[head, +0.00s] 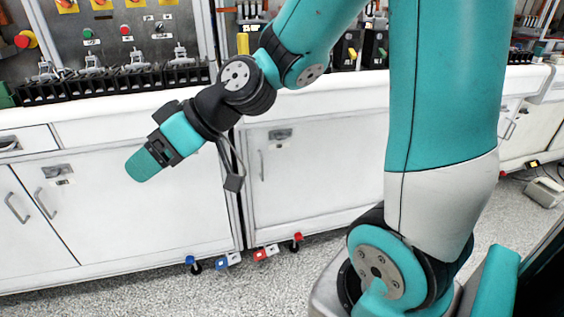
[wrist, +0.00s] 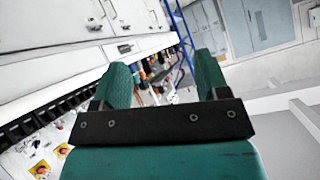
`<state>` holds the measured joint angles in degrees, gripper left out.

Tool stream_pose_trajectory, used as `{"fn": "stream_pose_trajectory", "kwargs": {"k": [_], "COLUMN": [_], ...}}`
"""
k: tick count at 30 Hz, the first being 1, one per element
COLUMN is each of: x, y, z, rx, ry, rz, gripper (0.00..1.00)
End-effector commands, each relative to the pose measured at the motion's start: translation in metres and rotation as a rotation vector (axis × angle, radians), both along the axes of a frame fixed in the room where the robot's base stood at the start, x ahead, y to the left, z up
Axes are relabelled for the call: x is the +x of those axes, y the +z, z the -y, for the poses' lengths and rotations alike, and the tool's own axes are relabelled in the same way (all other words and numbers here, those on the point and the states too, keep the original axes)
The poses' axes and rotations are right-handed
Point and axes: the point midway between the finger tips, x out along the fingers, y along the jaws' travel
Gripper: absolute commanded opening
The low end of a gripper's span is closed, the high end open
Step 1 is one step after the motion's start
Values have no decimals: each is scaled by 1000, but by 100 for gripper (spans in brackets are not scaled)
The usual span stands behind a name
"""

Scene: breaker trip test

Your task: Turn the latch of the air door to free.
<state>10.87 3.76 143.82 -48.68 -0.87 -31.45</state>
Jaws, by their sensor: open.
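My gripper (head: 142,167) hangs in front of the white cabinet fronts in the head view, pointing down and left. In the wrist view its two green fingers stand apart with nothing between them (wrist: 162,78). It touches nothing that I can see. One cabinet door carries a latch plate (head: 57,172) left of my gripper. Another latch plate (head: 280,133) sits on the door to the right of my gripper. I cannot tell which door, if any of these, is the air door, nor how a latch is turned.
A white bench (head: 110,113) runs along the back with a row of black breakers (head: 140,78) on it. A panel with red and yellow buttons (head: 125,30) stands behind. The speckled floor in front is clear.

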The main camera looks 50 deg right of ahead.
Motion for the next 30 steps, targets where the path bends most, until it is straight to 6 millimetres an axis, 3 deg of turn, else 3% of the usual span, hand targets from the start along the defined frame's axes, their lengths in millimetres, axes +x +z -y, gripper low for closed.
{"fn": "stream_pose_trajectory", "kwargs": {"k": [1, 5, 8, 12, 16, 18, 21, 25, 30], "x": [24, 74, 97, 99, 78, 66, 55, 53, 69], "y": [-46, -92, -131, -185, -226, -241, -252, -251, -245], "z": [22, 92, 165, 272, 349, 376, 399, 411, 419], "rx": [40, 88, 74, -7, -105, -149, -189, -208, -207], "ry": [-79, -310, -536, -871, -1123, -1219, -1302, -1335, -1332], "rz": [75, 309, 463, 610, 664, 672, 674, 674, 672], "gripper": [68, 68, 68, 68, 68, 68, 68, 68, 68]}}
